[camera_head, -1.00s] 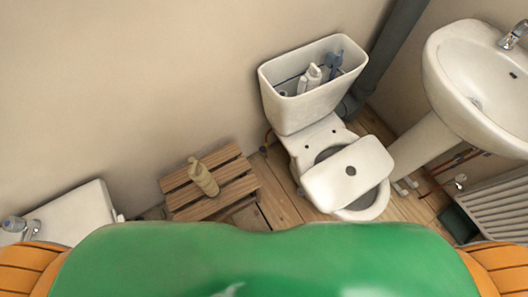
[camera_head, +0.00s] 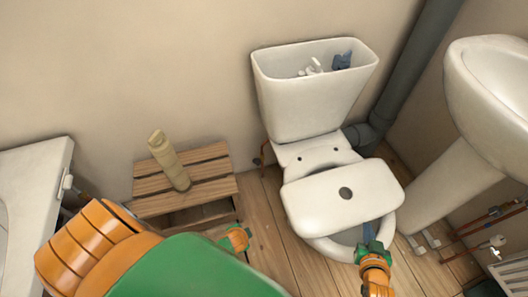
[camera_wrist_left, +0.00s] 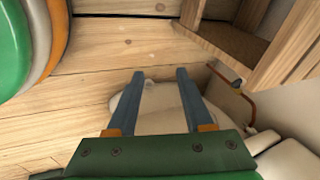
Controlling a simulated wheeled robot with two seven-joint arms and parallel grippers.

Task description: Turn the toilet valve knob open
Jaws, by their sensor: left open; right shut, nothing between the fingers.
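The white toilet (camera_head: 312,95) stands against the wall, with a white lid (camera_head: 340,197) lying across its bowl. A thin copper pipe (camera_head: 262,158) shows at the wall just left of it. In the left wrist view a copper pipe (camera_wrist_left: 250,104) bends down from a small metal fitting (camera_wrist_left: 238,83) beside the wooden stand. I cannot make out clearly whether this fitting is the valve knob. My left gripper (camera_wrist_left: 160,74) is open and empty over the floorboards, left of the pipe and apart from it. My right gripper (camera_head: 369,236) is shut and empty over the bowl's front.
A slatted wooden stand (camera_head: 150,207) with a beige bottle (camera_head: 168,160) is left of the toilet. A sink (camera_head: 490,90) and its pedestal stand at right, near a grey drainpipe (camera_head: 408,70). Floorboards (camera_head: 266,215) are clear between stand and toilet.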

